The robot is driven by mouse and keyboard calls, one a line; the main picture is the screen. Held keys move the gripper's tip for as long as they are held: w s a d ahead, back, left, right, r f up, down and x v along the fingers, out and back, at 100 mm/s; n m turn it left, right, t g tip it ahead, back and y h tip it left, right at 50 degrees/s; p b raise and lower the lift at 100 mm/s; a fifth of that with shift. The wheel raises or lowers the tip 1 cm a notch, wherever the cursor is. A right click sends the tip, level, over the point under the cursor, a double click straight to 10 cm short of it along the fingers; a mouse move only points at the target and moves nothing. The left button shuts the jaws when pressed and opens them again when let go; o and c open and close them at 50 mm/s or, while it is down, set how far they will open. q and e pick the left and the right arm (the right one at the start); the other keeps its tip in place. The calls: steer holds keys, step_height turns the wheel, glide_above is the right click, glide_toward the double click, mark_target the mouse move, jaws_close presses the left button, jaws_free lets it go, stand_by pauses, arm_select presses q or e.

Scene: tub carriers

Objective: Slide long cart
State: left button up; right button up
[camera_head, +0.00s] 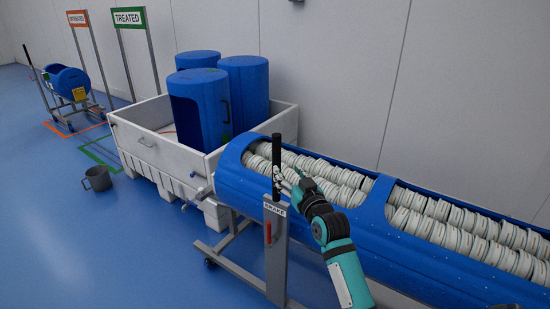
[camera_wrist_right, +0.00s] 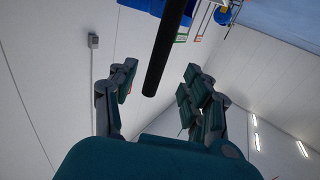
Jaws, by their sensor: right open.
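The long cart (camera_head: 232,190) is a blue, trough-like carrier on a grey wheeled frame, filled with rows of pale, ring-like pieces. A grey post (camera_head: 276,255) marked BRAKE stands at its near end, with a red lever and an upright black handle (camera_head: 276,155) on top. My right gripper (camera_head: 287,181) is close beside the handle, on its right. In the wrist view the right gripper (camera_wrist_right: 158,88) is open, and the black handle (camera_wrist_right: 165,50) shows between the directions of its fingers. I cannot tell whether they touch. My left gripper is not in view.
A white crate (camera_head: 152,150) with blue tubs (camera_head: 200,108) stands behind the cart's near end. Blue floor is clear at front left; a wall runs behind.

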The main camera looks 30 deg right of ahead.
mark_target(278, 161)
steer(key=w, duration=0.3)
steer(key=w+d, duration=0.1)
steer(key=w, duration=0.5)
steer(key=shift+d, duration=0.4)
jaws_close()
steer(key=shift+w+f, duration=0.1)
steer(key=shift+f, duration=0.05)
